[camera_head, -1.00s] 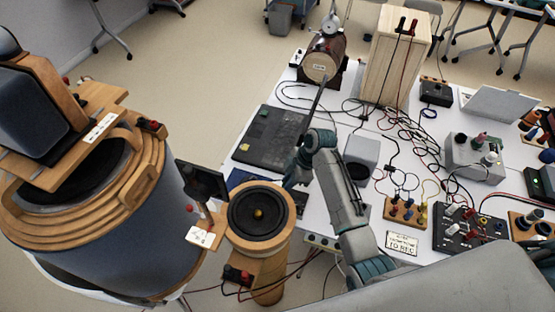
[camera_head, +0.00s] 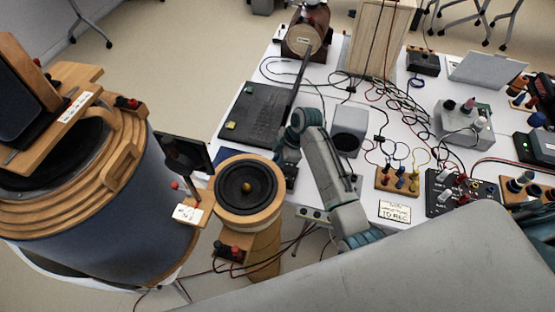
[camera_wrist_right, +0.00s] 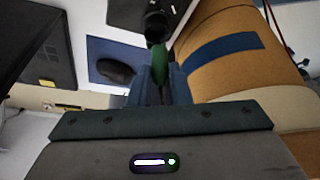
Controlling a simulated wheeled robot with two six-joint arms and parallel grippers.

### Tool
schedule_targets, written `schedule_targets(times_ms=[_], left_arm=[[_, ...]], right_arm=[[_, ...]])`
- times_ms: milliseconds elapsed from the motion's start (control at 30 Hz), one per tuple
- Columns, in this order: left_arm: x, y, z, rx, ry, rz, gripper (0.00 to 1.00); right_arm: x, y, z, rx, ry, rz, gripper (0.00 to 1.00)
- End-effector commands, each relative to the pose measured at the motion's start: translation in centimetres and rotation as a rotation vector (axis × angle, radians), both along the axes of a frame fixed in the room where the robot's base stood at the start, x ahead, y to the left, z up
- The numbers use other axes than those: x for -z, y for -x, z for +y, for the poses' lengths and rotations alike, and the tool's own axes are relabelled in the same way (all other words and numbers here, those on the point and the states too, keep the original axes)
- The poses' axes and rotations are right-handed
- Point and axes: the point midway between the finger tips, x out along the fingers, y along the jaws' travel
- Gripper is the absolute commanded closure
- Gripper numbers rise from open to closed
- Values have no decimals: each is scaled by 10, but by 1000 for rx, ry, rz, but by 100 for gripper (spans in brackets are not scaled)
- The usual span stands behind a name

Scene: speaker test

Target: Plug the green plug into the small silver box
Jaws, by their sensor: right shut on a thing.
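In the right wrist view my right gripper (camera_wrist_right: 162,85) is shut on the green plug (camera_wrist_right: 162,58), which shows as a narrow green piece between the fingers. A dark round part (camera_wrist_right: 155,24) lies just beyond it; I cannot tell whether it belongs to the plug. In the head view my right wrist hangs near the table's front edge, behind the round wooden speaker, and the fingers and plug cannot be made out. A small silver-grey box (camera_head: 464,128) with several posts on top stands on the table at the right, well away from the gripper. My left gripper is not in view.
A round speaker on a wooden column (camera_head: 247,187) stands close to my right wrist. A large blue drum-like speaker (camera_head: 90,235) fills the left. The white table (camera_head: 300,97) holds a dark laptop (camera_head: 255,113), a small grey speaker (camera_head: 349,122), tangled cables and a wooden cabinet (camera_head: 376,42).

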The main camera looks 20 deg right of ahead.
Motion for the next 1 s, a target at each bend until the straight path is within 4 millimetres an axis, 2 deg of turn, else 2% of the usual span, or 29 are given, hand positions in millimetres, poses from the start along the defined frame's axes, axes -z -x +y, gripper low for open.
schedule_targets(times_ms=[1000], left_arm=[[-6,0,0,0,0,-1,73]], right_arm=[[2,1,-4,-1,0,2,100]])
